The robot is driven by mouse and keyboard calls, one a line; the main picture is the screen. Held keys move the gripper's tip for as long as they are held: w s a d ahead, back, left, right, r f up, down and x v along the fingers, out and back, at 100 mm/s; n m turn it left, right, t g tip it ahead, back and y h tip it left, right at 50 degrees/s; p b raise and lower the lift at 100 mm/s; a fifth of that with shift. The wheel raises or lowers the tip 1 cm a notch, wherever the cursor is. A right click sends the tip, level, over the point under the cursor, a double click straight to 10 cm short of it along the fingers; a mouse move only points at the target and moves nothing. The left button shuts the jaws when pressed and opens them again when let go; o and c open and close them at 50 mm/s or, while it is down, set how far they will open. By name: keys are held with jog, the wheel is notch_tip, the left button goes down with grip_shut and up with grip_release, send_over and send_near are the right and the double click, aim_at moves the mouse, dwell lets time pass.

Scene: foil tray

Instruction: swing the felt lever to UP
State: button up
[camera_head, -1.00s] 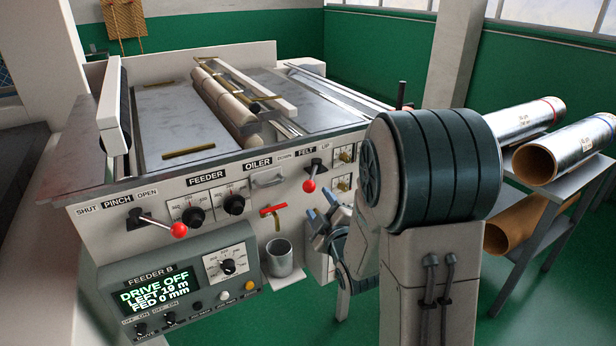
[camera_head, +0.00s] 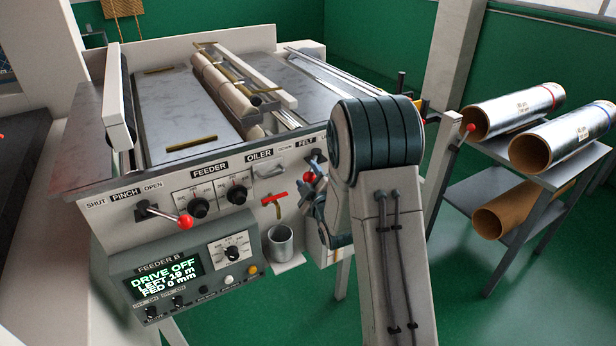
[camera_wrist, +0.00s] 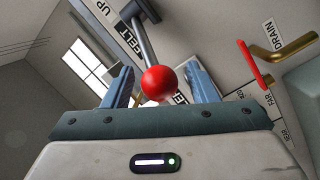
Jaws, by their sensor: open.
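The felt lever is a metal rod with a red ball knob (camera_wrist: 159,83). In the wrist view its rod runs from a dark pivot by the UP label to the ball, which points away from UP. In the head view the red knob (camera_head: 308,178) hangs low and left of the pivot, partly hidden by my gripper. My gripper (camera_wrist: 160,72) is open, with one blue finger on each side of the knob and a visible gap at both sides. In the head view my gripper (camera_head: 313,190) is at the panel's right end, partly behind my arm.
A red-handled brass drain tap (camera_head: 273,197) sits left of my gripper, above a metal cup (camera_head: 280,240). The pinch lever (camera_head: 184,222) and the feeder display (camera_head: 163,277) are farther left. A rack with foil rolls (camera_head: 513,108) stands at right.

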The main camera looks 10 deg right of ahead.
jog(key=shift+c, duration=0.3)
grip_shut()
